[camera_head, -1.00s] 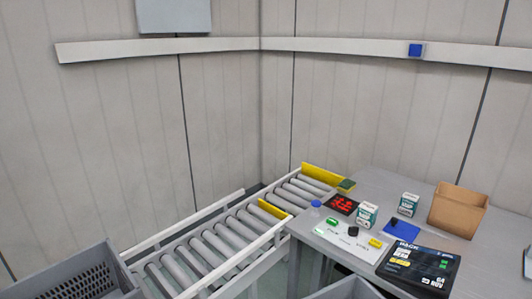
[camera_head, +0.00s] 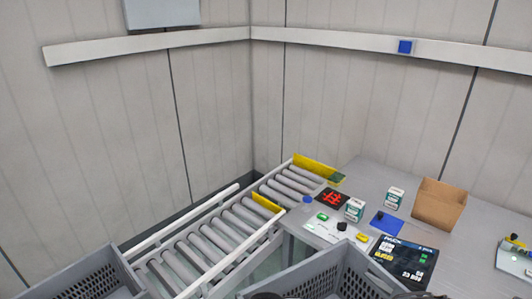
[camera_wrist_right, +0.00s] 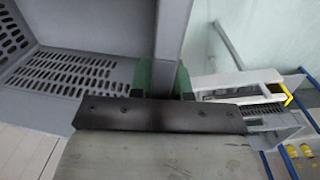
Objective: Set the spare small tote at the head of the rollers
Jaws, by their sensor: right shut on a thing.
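A grey tote (camera_head: 322,272) with slotted walls shows at the bottom centre-right of the head view, in front of the workstation; its lower part is cut off. In the right wrist view, my right gripper (camera_wrist_right: 163,82) has its green-padded fingers on either side of a grey tote's wall (camera_wrist_right: 172,35), shut on it. That tote's slotted side lies to the left. The roller conveyor (camera_head: 215,242) runs from the lower left to the back corner in the head view. My left gripper is not in view.
Another grey tote (camera_head: 88,278) stands at the lower left, beside the rollers. Yellow pieces (camera_head: 266,202) mark the conveyor's side and far end. The grey table (camera_head: 375,185) to its right holds small boxes, a cardboard bin (camera_head: 438,204) and a screen (camera_head: 405,262). The visible rollers are clear.

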